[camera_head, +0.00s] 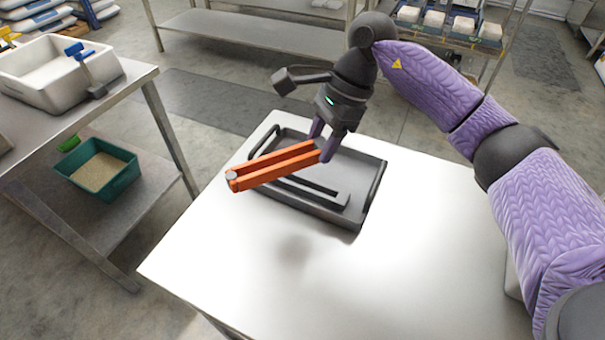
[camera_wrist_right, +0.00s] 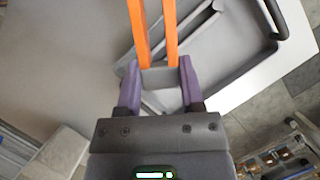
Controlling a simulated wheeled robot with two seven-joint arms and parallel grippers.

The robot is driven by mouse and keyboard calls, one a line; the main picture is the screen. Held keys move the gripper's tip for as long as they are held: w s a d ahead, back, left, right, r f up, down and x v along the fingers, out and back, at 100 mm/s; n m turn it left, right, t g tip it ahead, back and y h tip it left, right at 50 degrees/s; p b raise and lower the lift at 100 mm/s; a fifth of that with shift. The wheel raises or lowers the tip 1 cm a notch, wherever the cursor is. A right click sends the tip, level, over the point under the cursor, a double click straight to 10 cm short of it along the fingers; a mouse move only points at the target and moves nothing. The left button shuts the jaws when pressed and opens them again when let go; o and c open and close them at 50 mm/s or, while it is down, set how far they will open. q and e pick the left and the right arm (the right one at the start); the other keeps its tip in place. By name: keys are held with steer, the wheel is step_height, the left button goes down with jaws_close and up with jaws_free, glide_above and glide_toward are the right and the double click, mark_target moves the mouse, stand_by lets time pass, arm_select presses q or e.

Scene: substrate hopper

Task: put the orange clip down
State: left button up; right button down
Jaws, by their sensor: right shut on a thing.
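The orange clip (camera_head: 275,168) is a long two-armed piece, held above the dark grey tray (camera_head: 365,205) on the white table. Its grey hinge end points left in the head view. My right gripper (camera_head: 325,148) is shut on the other end of the orange clip. In the right wrist view, the orange clip (camera_wrist_right: 154,40) runs away between the purple fingers of the right gripper (camera_wrist_right: 160,85), with a grey block at its near end. My left gripper is not in view.
The white table (camera_head: 300,280) is bare in front of the tray. A dark grey bar (camera_head: 310,190) lies in the tray. At left, a metal bench holds a white tub (camera_head: 50,85), with a green bin (camera_head: 95,170) on its lower shelf. A metal shelf (camera_head: 255,35) stands behind.

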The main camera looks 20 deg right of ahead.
mark_target(335, 172)
steer(key=w+d+f+m+t+h+b, duration=0.2)
steer(key=w+d+m+t+b, duration=0.15)
steer(key=d+m, duration=0.5)
steer(key=f+b, duration=0.1)
steer(key=f, duration=0.2)
steer(key=a+f+m+b, duration=0.1)
steer(key=f, duration=0.2)
steer(key=f+m+b, duration=0.1)
steer(key=f, duration=0.3)
steer(key=shift+w+a+f+b, duration=0.1)
steer(key=shift+w+a+b, duration=0.15)
steer(key=shift+b, duration=0.05)
steer(key=shift+f, duration=0.1)
steer(key=shift+c, duration=2.3)
jaws_free()
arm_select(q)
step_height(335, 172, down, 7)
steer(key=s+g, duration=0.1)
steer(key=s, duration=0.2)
arm_select(e)
steer(key=shift+o, duration=1.2)
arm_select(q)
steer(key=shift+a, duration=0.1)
